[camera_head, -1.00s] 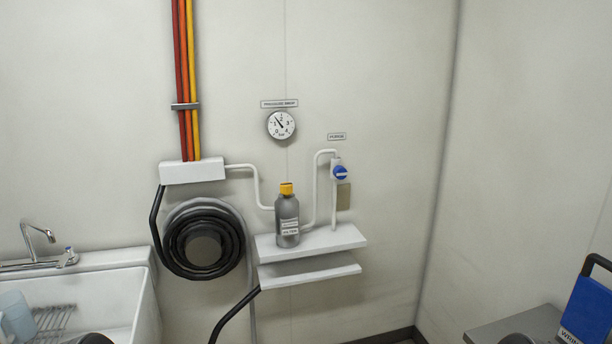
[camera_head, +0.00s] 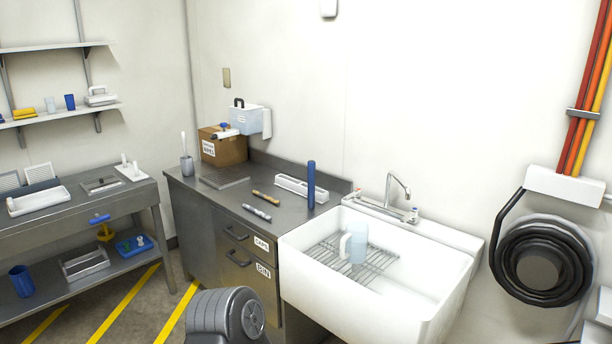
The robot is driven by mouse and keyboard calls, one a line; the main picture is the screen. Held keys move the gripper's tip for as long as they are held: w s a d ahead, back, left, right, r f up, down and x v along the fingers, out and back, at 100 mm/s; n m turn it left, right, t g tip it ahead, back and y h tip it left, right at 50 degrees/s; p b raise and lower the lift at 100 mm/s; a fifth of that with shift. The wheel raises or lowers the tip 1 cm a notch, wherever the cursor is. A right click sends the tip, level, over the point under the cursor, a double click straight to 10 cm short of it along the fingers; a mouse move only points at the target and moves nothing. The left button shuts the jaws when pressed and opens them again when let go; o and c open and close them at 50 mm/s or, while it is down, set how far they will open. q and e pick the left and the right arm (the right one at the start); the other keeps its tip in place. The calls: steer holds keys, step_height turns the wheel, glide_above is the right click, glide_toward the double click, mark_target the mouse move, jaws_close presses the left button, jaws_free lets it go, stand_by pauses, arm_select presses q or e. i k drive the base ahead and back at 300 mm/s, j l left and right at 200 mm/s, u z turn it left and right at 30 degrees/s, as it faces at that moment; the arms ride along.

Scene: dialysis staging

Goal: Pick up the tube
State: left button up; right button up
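A tall blue tube (camera_head: 311,184) stands upright on the grey steel counter (camera_head: 215,195), near the left edge of the sink. Two short rod-like pieces lie on the counter to its left, one tan (camera_head: 266,196) and one silver-grey (camera_head: 257,212); I cannot tell exactly what they are. Neither of my grippers is in view. Only a rounded dark grey part of my arm (camera_head: 215,312) shows at the bottom edge, apart from the tube.
A white sink (camera_head: 350,305) with a rack and a pale blue jug (camera_head: 355,245) stands right of the counter. A white slotted holder (camera_head: 304,188) is behind the tube. A cardboard box (camera_head: 222,148) is at the back left. A steel bench (camera_head: 75,215) stands at left.

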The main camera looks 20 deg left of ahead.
mark_target(269, 219)
steer(key=u, duration=0.3)
steer(key=i+j+u, duration=0.15)
steer(key=i+j, duration=0.25)
steer(key=i+j+u, duration=0.15)
steer(key=i+j, duration=0.15)
steer(key=i, duration=0.15)
steer(key=i+j+u, duration=0.15)
steer(key=i+j, duration=0.15)
steer(key=i, duration=0.15)
steer(key=i+j+u, duration=0.15)
steer(key=i, duration=0.3)
